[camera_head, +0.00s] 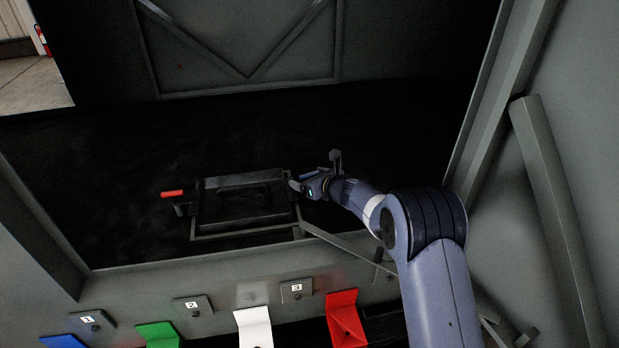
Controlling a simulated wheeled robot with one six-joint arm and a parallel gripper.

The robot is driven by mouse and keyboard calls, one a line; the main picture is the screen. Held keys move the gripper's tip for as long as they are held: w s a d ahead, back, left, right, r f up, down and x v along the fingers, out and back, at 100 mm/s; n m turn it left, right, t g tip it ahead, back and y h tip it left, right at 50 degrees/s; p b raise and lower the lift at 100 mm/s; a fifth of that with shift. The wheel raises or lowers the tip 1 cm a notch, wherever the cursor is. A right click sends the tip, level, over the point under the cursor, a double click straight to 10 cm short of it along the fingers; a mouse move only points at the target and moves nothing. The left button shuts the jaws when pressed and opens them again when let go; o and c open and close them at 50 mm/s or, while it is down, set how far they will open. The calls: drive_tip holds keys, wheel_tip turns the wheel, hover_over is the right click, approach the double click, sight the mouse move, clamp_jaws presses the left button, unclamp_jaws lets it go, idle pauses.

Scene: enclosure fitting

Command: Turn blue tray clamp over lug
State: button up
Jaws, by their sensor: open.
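A dark tray (240,207) in a raised frame sits on the black floor of the enclosure. A clamp with a red handle (172,193) is at the tray's left side. My gripper (294,184) is at the tray's right edge, fingers pointing left, open with nothing visibly held. A small dark blue bar (309,173) shows right at my gripper; I cannot tell whether it is the blue clamp's handle or part of my gripper. The lug on that side is not distinguishable, being small, dark and partly behind my gripper. Whether my fingers touch the clamp cannot be told.
Along the near sill are numbered plates 1 (90,320), 2 (193,306) and 3 (297,291). Blue (64,341), green (158,334), white (254,327) and red (346,319) pieces lie below. A grey slanted beam (556,200) stands right. The floor left of the tray is clear.

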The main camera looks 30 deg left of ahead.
drive_tip(key=c, duration=0.8)
drive_tip(key=b, duration=0.3)
drive_tip(key=shift+a+f+m+t, duration=0.1)
drive_tip(key=shift+f+m+t, duration=0.15)
drive_tip(key=shift+m+t, duration=0.15)
drive_tip(key=m+t+h+b, duration=0.1)
drive_tip(key=b, duration=0.2)
drive_tip(key=shift+r+t+b, duration=0.1)
drive_tip(key=shift+t+b, duration=0.2)
drive_tip(key=shift+b, duration=0.05)
drive_tip(key=shift+r+m+h+b, duration=0.2)
drive_tip(key=shift+m+h+b, duration=0.1)
drive_tip(key=shift+m+h, duration=0.15)
drive_tip(key=o, duration=0.8)
